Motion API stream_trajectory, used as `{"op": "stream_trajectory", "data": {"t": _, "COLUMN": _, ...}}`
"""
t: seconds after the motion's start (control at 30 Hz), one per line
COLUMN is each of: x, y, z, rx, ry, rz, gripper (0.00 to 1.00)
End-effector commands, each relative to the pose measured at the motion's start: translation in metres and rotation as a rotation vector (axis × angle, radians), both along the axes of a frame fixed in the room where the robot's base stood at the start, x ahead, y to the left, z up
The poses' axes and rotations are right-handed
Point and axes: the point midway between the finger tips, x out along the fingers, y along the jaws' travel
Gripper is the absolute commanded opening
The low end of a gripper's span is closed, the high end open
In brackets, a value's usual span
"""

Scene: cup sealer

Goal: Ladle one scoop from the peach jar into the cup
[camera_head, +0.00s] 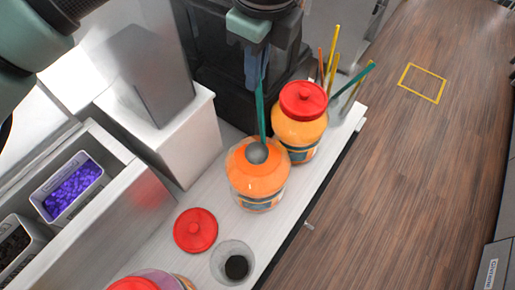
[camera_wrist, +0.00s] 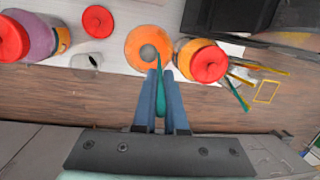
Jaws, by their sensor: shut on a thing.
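The open peach jar (camera_head: 258,180) stands on the white counter, full of orange contents; it also shows in the wrist view (camera_wrist: 138,45). My gripper (camera_head: 257,70) is above the jar, shut on the green handle of a ladle (camera_head: 261,105). The ladle hangs upright, and its round grey bowl (camera_head: 257,153) is at the jar's mouth; I cannot tell how deep it sits. In the wrist view the handle (camera_wrist: 160,95) runs between the blue fingers (camera_wrist: 161,80). The cup (camera_head: 232,263), clear with dark contents or a dark bottom, stands at the front of the counter, left of the jar.
A red lid (camera_head: 195,230) lies left of the jar. A closed orange jar with a red lid (camera_head: 301,120) stands close behind on the right. Sticks or ladle handles (camera_head: 335,75) rise beyond it. A purple jar (camera_wrist: 37,38) stands left of the cup. A black machine stands behind.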

Motion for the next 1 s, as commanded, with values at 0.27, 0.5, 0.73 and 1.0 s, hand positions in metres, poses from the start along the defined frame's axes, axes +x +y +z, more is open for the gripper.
{"op": "stream_trajectory", "data": {"t": 0.27, "x": 0.0, "y": 0.0, "z": 0.0, "rx": 0.0, "ry": 0.0, "rz": 0.0, "gripper": 0.0}}
{"op": "stream_trajectory", "data": {"t": 0.5, "x": 0.0, "y": 0.0, "z": -0.015, "rx": 0.0, "ry": 0.0, "rz": -0.001, "gripper": 0.0}}
{"op": "stream_trajectory", "data": {"t": 0.73, "x": 0.0, "y": 0.0, "z": -0.031, "rx": 0.0, "ry": 0.0, "rz": -0.001, "gripper": 0.0}}
{"op": "stream_trajectory", "data": {"t": 1.0, "x": 0.0, "y": -0.001, "z": -0.05, "rx": -0.001, "ry": 0.0, "rz": -0.001, "gripper": 0.0}}
